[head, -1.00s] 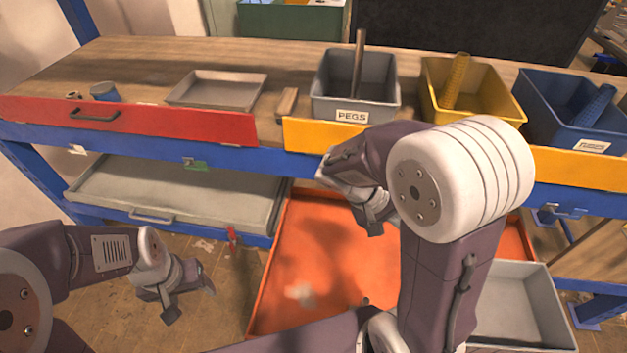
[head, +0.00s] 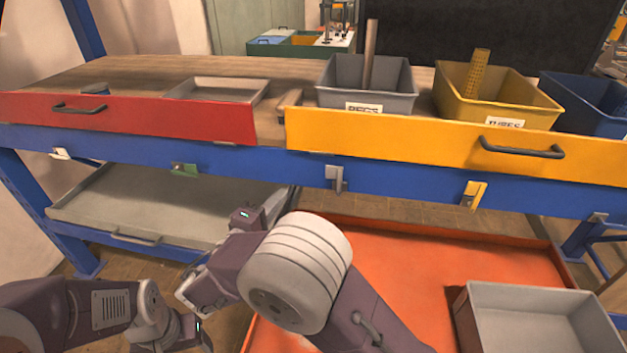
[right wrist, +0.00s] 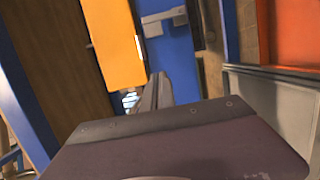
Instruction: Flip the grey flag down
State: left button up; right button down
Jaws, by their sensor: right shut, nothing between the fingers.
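The grey flag (head: 336,178) is a small grey metal piece on the front of the blue beam, below the left end of the yellow drawer. It also shows near the top of the right wrist view (right wrist: 165,20). I cannot tell clearly whether its plate is up or down. My right gripper (head: 275,206) is shut and empty, in front of the beam to the left of the grey flag and lower. In the right wrist view its shut fingers (right wrist: 160,88) point toward the flag, with a gap between. My left gripper (head: 204,338) is low at the left; its jaws are unclear.
The blue beam (head: 420,193) also carries a green flag (head: 184,169), a yellow flag (head: 473,194) and whitish ones. The yellow drawer (head: 420,145) and red drawer (head: 180,120) are above. An orange tray (head: 420,260) and a grey bin (head: 530,300) are below.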

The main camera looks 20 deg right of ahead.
aim_at(334, 178)
jog(key=w+d, duration=0.2)
jog(key=d, duration=0.1)
jog(key=w+d, duration=0.2)
jog(key=d, duration=0.1)
jog(key=w+d+p, duration=0.1)
jog(key=w+d, duration=0.1)
jog(key=d, duration=0.1)
jog(key=shift+w+d, duration=0.15)
jog(key=shift+w, duration=0.1)
jog(key=shift+s+d, duration=0.25)
jog(key=shift+d, duration=0.15)
jog(key=shift+a, duration=0.1)
